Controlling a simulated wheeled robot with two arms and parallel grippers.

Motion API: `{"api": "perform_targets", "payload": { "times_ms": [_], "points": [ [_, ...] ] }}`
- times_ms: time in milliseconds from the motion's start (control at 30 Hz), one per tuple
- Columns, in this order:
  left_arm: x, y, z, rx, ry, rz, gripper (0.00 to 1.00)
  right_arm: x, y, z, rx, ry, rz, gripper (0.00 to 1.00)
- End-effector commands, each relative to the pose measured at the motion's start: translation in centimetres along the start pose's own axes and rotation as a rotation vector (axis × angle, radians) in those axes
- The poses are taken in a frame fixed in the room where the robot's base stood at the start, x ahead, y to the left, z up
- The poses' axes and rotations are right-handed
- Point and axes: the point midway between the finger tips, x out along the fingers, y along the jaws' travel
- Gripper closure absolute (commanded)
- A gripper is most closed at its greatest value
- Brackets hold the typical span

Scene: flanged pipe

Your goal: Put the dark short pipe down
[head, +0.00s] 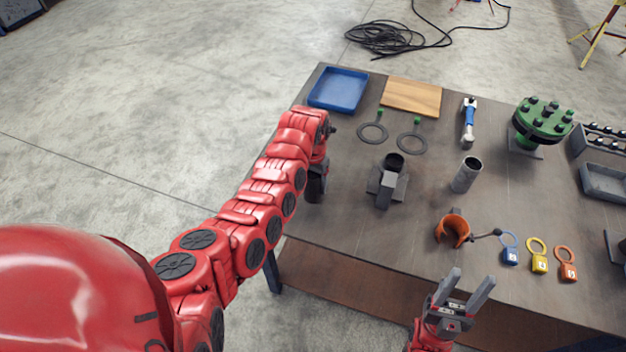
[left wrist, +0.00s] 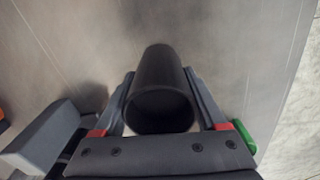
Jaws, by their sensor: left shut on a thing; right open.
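The dark short pipe (left wrist: 161,88) is a black hollow tube between the fingers of my left gripper (left wrist: 160,95) in the left wrist view. My left gripper (head: 317,186) is shut on it over the left part of the table, and the pipe (head: 315,190) shows only as a small dark shape in the head view. I cannot tell whether its lower end touches the table. My right gripper (head: 472,280) is open and empty at the front edge, below the orange clamp (head: 453,231).
A grey holder (head: 387,187) with a dark round top stands right of my left gripper. Beyond are a grey pipe (head: 466,175), two ring gaskets (head: 373,133), a blue tray (head: 339,90) and a wooden board (head: 411,97). Tabletop (head: 345,215) is clear between the left gripper and clamp.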

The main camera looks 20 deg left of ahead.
Motion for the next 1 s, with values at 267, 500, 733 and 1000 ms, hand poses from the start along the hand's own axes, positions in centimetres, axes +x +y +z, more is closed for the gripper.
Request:
{"api": "perform_targets", "payload": {
  "times_ms": [267, 500, 733, 1000],
  "points": [
    [0.3, 0.0, 0.0, 0.001, 0.001, 0.000, 1.00, -0.3, 0.0, 0.1, 0.000, 0.000, 0.000, 0.50],
    [0.3, 0.0, 0.0, 0.001, 0.000, 0.000, 0.00, -0.3, 0.0, 0.1, 0.000, 0.000, 0.000, 0.50],
    [-0.1, 0.0, 0.0, 0.001, 0.000, 0.000, 0.00, 0.1, 0.0, 0.0, 0.000, 0.000, 0.000, 0.50],
    [-2.8, 0.0, -0.1, 0.001, 0.005, 0.000, 0.00, -1.4, -0.1, 0.2, 0.000, 0.000, 0.000, 0.50]
  ]
}}
